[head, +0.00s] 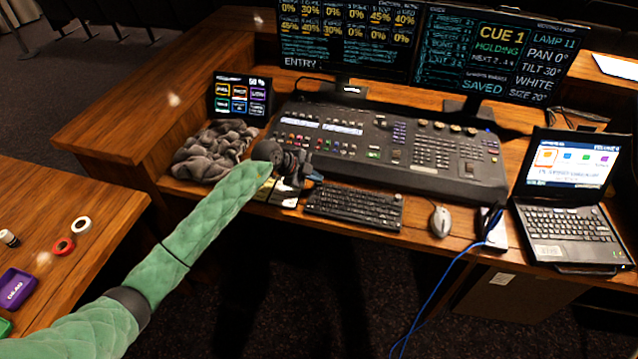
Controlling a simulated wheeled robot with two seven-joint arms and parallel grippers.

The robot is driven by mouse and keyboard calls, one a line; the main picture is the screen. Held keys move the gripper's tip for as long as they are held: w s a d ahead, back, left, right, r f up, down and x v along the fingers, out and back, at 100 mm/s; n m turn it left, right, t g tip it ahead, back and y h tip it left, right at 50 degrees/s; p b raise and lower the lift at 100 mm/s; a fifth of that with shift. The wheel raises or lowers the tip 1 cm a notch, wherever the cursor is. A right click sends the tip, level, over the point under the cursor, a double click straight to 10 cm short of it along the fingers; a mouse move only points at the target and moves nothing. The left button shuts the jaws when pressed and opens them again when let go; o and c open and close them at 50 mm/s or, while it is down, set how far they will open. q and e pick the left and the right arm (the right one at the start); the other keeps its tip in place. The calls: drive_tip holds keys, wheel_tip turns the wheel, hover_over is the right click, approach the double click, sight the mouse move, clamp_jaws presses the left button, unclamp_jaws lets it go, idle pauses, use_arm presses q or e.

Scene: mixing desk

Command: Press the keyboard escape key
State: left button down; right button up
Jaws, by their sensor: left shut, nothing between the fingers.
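A black keyboard (355,208) lies on the desk in front of the mixing desk (390,150). Its escape key is at the far left corner, too small to make out, and my gripper is close to that corner. My left gripper (313,178) is at the end of the green padded arm, shut and empty, with its tips over or just beside the keyboard's far left corner. I cannot tell whether the tips touch a key. My right gripper is out of view.
A mouse (440,221) with a blue cable nearby and an open laptop (566,190) stand to the right. A dark crumpled cloth (212,150) and a small screen (240,96) are at the left. Two large monitors (345,38) stand behind.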

sight(315, 184)
use_arm(q)
drive_tip(key=shift+f, duration=0.15)
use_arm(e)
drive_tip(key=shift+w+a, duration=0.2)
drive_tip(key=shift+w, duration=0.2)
use_arm(q)
drive_tip(key=shift+f, duration=0.1)
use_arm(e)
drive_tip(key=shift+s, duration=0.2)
use_arm(q)
drive_tip(key=shift+r+p, duration=0.7)
drive_tip(key=shift+p, duration=0.15)
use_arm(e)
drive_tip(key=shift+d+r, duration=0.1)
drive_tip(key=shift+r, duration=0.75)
